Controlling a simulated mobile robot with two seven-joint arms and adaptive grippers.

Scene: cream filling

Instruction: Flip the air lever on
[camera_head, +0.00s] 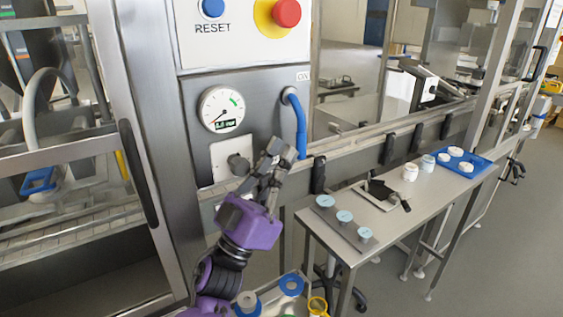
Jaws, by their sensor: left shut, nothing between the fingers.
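The air lever (300,125) is a blue handle on the grey machine panel, under a small ON label (303,76). It bends at the top and hangs downward. My left gripper (279,150), on a purple wrist, is raised in front of the panel just left of and below the lever's lower end. Its fingers are shut and empty. They look close to the lever, but I cannot tell whether they touch it. My right gripper is out of view.
Left of the lever are a round pressure gauge (222,110) and a knob (238,164) on a plate. Above are a blue RESET button (213,8) and a red button (286,12). A side table (385,222) with jars and a blue tray (484,165) stands right.

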